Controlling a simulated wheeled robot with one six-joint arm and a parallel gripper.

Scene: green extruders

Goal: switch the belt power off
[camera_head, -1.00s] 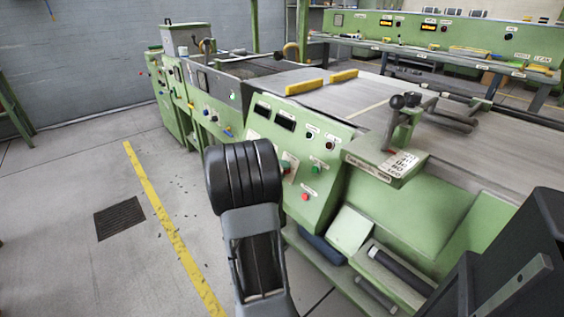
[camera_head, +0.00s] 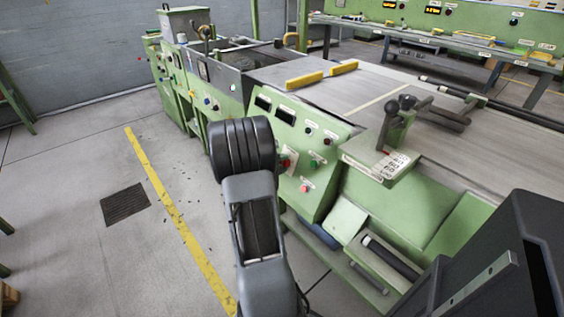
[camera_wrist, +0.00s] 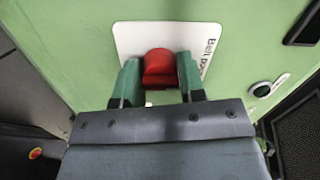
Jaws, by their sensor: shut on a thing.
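The belt power switch (camera_wrist: 160,66) is a red knob on a white plate (camera_wrist: 128,38) whose label begins with "Belt", on a green panel. In the wrist view my gripper (camera_wrist: 160,78) has its two green fingers on either side of the red knob, shut on it. In the head view the red switch (camera_head: 286,162) shows just right of my arm, on the sloped green control panel (camera_head: 312,205). My arm hides the fingers there. Which way the knob is turned cannot be told.
A green button (camera_head: 313,163) and a red button (camera_head: 304,188) sit on the same panel. A lever with black knobs (camera_head: 406,102) stands to the right. The conveyor bed (camera_head: 350,85) lies behind. Open floor with a yellow line (camera_head: 170,205) is on the left.

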